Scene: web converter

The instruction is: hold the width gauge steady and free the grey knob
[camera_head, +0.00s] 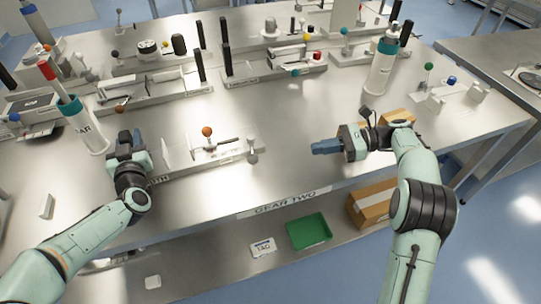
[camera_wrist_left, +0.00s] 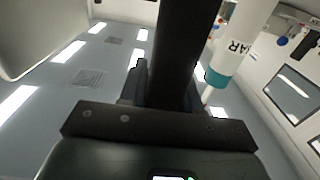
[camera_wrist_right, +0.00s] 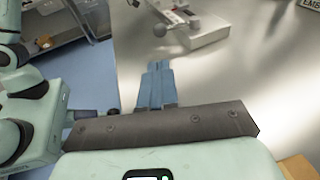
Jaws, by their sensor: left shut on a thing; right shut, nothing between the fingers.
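The width gauge (camera_head: 212,156) is a low metal fixture near the table's front edge, with an orange ball on top; its label is partly hidden by my left arm. The grey knob (camera_head: 252,143) stands at its right end, and shows in the right wrist view (camera_wrist_right: 160,30). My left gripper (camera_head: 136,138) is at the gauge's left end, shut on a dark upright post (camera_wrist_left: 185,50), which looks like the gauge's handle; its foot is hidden. My right gripper (camera_head: 325,147) is shut and empty, its blue fingers apart from the knob, to its right.
White-and-teal bottles stand at the left (camera_head: 90,135) and back right (camera_head: 381,75). Other gauges with black posts (camera_head: 199,65) fill the back. A green tray (camera_head: 308,232) and a cardboard box (camera_head: 371,205) are below the front edge. The tabletop between knob and right gripper is clear.

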